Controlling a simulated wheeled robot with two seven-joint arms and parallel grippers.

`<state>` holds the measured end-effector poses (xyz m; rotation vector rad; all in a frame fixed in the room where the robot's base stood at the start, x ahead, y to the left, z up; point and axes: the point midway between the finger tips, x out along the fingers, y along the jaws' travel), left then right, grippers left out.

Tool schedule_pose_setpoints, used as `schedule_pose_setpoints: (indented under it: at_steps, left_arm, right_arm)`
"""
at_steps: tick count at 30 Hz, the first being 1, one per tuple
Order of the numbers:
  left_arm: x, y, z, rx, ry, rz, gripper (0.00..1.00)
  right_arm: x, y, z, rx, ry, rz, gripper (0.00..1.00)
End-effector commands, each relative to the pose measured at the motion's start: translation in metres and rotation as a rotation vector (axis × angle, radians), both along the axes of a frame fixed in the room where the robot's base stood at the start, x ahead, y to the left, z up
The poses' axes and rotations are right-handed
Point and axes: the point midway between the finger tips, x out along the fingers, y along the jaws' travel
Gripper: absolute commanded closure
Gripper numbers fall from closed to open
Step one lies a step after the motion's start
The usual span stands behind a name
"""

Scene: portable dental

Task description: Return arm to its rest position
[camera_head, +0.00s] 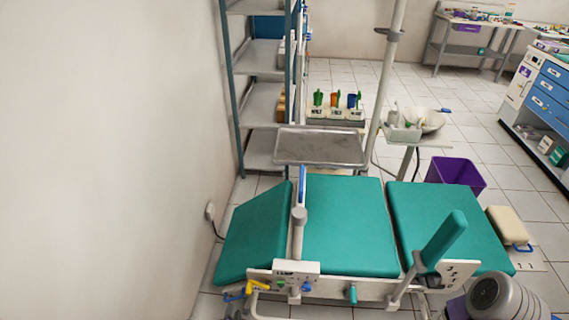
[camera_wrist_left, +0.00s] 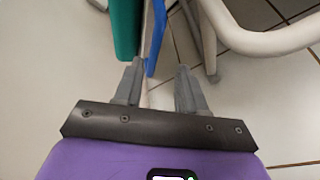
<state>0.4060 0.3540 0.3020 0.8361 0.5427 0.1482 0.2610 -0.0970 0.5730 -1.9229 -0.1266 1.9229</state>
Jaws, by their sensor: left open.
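A green padded armrest (camera_head: 445,238) stands tilted upward at the near side of the green reclining chair (camera_head: 345,228). A white upright arm (camera_head: 298,217) with a blue upper part rises across the chair between two cushions. At the bottom right, beside my grey arm link, the purple body of my left gripper (camera_head: 457,309) shows in part; its fingers are cut off there. In the left wrist view my left gripper (camera_wrist_left: 160,82) is open, with nothing between its fingers. A blue bar (camera_wrist_left: 156,38) and a green padded part (camera_wrist_left: 124,28) lie just beyond the fingertips.
A metal tray (camera_head: 320,147) stands behind the chair, near a shelf rack (camera_head: 262,100). A purple bin (camera_head: 455,172) and a beige stool (camera_head: 507,226) are to the right. In the left wrist view a white curved tube (camera_wrist_left: 265,40) passes at upper right.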

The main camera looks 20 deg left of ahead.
Motion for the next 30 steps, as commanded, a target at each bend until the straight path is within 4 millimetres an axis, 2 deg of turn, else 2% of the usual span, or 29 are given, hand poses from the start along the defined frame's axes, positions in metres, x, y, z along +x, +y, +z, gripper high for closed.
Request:
schedule_pose_setpoints:
  at_steps: [5, 8, 12, 17, 20, 23, 27, 30]
  left_arm:
    - [0.008, -0.006, 0.004, 0.02, 0.035, -0.041, 0.6]
    - [0.023, -0.021, 0.014, 0.068, 0.11, -0.136, 0.6]
    - [0.041, -0.055, 0.036, 0.174, 0.257, -0.346, 0.6]
    - [0.045, -0.105, 0.072, 0.319, 0.416, -0.649, 0.6]
    - [0.036, -0.136, 0.099, 0.416, 0.497, -0.856, 0.6]
    - [0.016, -0.169, 0.13, 0.516, 0.563, -1.086, 0.6]
    - [-0.027, -0.209, 0.179, 0.656, 0.619, -1.428, 0.6]
    - [-0.062, -0.23, 0.211, 0.738, 0.629, -1.644, 0.6]
  right_arm:
    - [0.0, 0.0, 0.0, 0.0, 0.0, 0.0, 1.0]
    - [0.0, 0.0, 0.0, 0.0, 0.0, 0.0, 1.0]
    - [0.0, 0.0, 0.0, 0.0, 0.0, 0.0, 1.0]
    - [0.0, 0.0, 0.0, 0.0, 0.0, 0.0, 1.0]
    - [0.0, 0.0, 0.0, 0.0, 0.0, 0.0, 1.0]
    - [0.0, 0.0, 0.0, 0.0, 0.0, 0.0, 1.0]
    - [0.0, 0.0, 0.0, 0.0, 0.0, 0.0, 1.0]
    - [0.0, 0.0, 0.0, 0.0, 0.0, 0.0, 1.0]
